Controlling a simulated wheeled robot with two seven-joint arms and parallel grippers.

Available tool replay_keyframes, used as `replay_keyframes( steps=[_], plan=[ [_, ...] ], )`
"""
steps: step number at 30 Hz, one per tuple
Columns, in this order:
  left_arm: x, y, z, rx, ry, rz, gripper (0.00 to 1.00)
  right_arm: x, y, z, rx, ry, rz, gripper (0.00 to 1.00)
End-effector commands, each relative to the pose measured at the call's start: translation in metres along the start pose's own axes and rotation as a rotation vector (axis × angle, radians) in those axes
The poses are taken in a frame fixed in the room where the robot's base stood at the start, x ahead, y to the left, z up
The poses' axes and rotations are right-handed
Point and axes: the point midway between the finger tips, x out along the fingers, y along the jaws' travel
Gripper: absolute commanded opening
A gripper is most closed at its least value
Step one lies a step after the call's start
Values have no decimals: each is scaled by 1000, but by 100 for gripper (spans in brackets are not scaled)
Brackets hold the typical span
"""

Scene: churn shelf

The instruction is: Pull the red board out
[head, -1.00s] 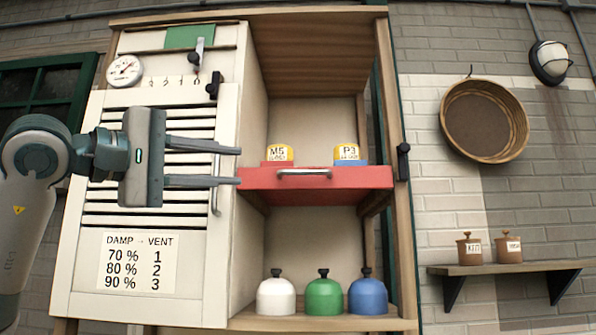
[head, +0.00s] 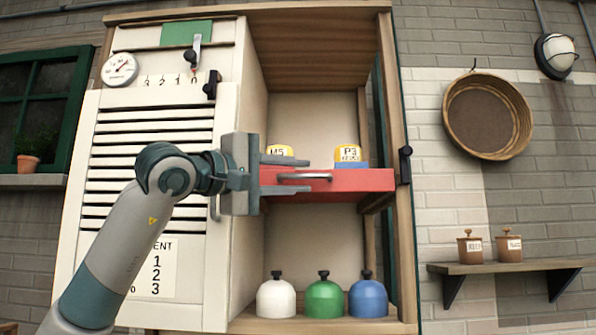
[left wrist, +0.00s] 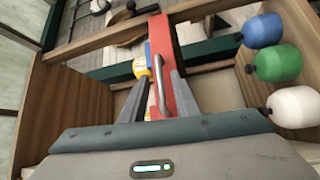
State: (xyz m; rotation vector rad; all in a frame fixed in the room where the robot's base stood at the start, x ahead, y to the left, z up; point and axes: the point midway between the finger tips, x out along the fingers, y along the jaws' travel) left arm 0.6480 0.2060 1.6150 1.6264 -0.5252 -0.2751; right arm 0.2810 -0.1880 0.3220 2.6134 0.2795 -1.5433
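The red board (head: 370,181) lies level as the middle shelf of the open cabinet. A grey bar handle (head: 320,176) is on its front; it also shows in the left wrist view (left wrist: 160,98). My left gripper (head: 309,175) is open in front of the board's left part. In the left wrist view its fingers (left wrist: 158,76) lie on either side of the handle, apart from each other. I cannot tell whether they touch it. My right gripper is in neither view.
Yellow-topped pieces marked M5 (head: 280,150) and P3 (head: 348,153) stand on the board. White (head: 276,299), green (head: 323,297) and blue (head: 367,298) domes stand below. A dark latch (head: 405,165) is on the right post. A louvred door (head: 150,215) is at left.

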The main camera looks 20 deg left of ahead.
Motion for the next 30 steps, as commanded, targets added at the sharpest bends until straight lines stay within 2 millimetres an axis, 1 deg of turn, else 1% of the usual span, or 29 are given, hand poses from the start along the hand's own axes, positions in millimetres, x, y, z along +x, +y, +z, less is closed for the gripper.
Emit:
replay_keyframes(
  steps=[4,12,13,16,17,30],
  plan=[
    [7,0,0,0,0,0,28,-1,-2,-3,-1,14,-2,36],
    [8,0,0,0,0,0,28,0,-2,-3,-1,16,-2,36],
    [8,0,0,0,0,0,26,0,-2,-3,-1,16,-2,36],
    [8,0,0,0,0,0,2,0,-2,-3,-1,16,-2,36],
    [7,0,0,0,0,0,0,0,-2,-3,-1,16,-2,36],
    [5,-1,2,0,0,-1,0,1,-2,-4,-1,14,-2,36]
  ],
)
